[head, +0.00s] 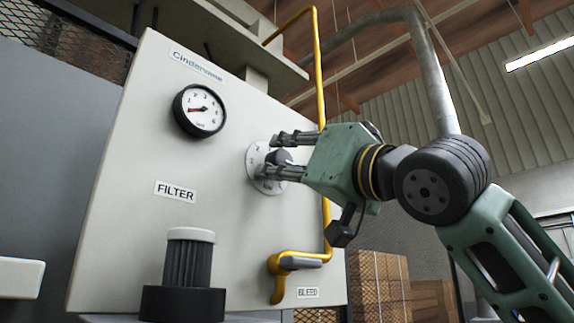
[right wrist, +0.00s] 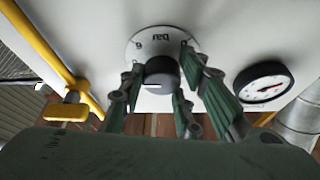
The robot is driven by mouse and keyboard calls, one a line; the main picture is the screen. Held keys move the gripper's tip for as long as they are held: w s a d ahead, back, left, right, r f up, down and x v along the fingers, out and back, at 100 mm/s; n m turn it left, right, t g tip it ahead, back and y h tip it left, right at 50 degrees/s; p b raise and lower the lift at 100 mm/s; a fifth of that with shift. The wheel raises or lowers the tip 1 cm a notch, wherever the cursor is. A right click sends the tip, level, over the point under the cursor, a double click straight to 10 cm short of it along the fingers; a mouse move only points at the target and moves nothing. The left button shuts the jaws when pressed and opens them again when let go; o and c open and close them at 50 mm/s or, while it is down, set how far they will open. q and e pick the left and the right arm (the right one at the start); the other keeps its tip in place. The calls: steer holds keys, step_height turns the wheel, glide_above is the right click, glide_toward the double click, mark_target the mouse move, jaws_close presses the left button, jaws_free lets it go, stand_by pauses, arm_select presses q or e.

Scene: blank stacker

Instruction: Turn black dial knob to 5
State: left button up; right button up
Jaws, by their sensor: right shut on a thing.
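The black dial knob (head: 281,157) sits at the centre of a round white scale plate (head: 257,172) on the pale panel. In the right wrist view the knob (right wrist: 161,74) shows a white pointer line, with the word "bar" on the plate (right wrist: 136,47) around it. My right gripper (head: 283,155) is shut on the knob, one finger on each side of it. It also shows in the right wrist view (right wrist: 160,85). The scale numbers are too small or hidden to read the setting. My left gripper is not in view.
A round gauge (head: 199,110) with a red needle is up and left of the knob. A yellow pipe (head: 319,70) runs down right of it to a bleed handle (head: 299,262). A filter (head: 187,262) stands below left. Boxes (head: 379,280) stand behind.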

steer(key=shift+w+d, duration=0.1)
steer(key=o, duration=0.9)
steer(key=shift+o, duration=0.6)
steer(key=shift+w+d+f, duration=0.1)
steer(key=shift+d, duration=0.05)
steer(key=shift+s+d+f, duration=0.1)
steer(key=shift+s, duration=0.25)
steer(key=v, duration=1.1)
steer(key=shift+d, duration=0.2)
steer(key=shift+f, duration=0.1)
